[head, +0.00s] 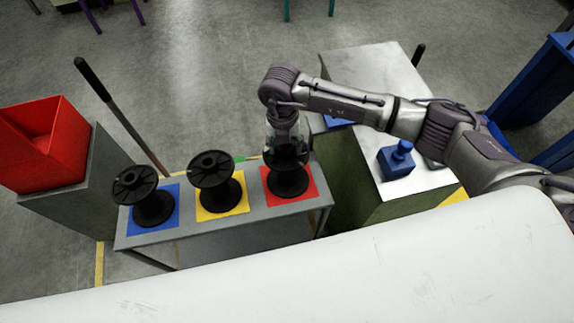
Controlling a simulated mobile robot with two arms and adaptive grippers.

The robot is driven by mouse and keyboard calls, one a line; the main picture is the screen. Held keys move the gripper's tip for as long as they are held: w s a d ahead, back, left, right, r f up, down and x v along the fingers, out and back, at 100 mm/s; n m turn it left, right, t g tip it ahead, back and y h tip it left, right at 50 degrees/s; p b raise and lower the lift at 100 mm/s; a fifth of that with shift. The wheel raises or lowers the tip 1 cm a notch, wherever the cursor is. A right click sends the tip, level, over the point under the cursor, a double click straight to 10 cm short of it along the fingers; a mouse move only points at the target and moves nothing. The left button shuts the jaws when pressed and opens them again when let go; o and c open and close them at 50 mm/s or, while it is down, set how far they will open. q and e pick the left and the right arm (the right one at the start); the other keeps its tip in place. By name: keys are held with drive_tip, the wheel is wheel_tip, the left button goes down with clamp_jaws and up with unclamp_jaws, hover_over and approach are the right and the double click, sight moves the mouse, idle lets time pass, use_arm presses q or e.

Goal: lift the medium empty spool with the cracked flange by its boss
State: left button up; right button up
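Three black spools stand upright in a row on a grey bench (240,224). The left spool (135,185) is on a blue square (168,218), the middle spool (212,172) on a yellow square (238,207), the right spool (288,182) on a red square (309,190). I cannot make out a crack on any flange. My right gripper (285,148) points down over the top flange of the right spool. Its fingers are dark against the black spool and partly hidden, so I cannot tell whether they grip the boss. My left gripper is not in view.
A red bin (42,140) sits on a grey stand at the left, with a dark pole (125,125) beside it. To the right, a green cabinet with a pale top (385,75) holds a blue object (397,160). A white surface (400,265) fills the foreground.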

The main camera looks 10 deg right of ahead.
clamp_jaws()
